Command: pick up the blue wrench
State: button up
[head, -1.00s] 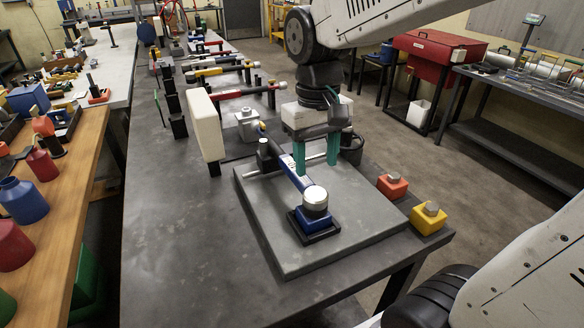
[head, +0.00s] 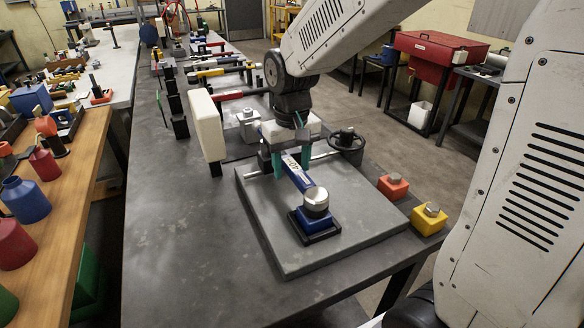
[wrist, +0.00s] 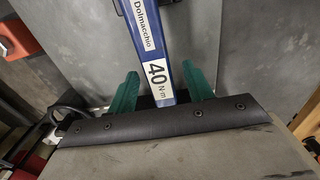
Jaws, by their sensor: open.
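The blue wrench (head: 298,176) lies over the grey plate (head: 262,236), its shaft slanting away from a silver round head (head: 316,197) on a blue block with a dark base. My gripper (head: 292,170) is open, pointing down at the shaft, with one teal finger on each side. In the wrist view the blue shaft (wrist: 148,40), with a white "40 N·m" label, runs between the two teal fingers of my gripper (wrist: 162,85). Small gaps seem to show beside it. The shaft's far end is hidden by my gripper.
A cream upright block (head: 206,125) stands left of my gripper. A black handwheel (head: 347,139) is close on its right. Red (head: 392,187) and yellow (head: 428,218) blocks sit at the bench's right edge. Other wrenches (head: 222,71) lie farther back. The bench's front left is clear.

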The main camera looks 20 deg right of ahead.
grip_shut()
jog(key=shift+r, duration=0.1)
jog(key=shift+r, duration=0.55)
notch_tip(320, 180, up, 2)
jog(key=shift+r, duration=0.1)
jog(key=s+r, duration=0.1)
jog(key=s, duration=1.5)
jog(key=shift+r, duration=0.25)
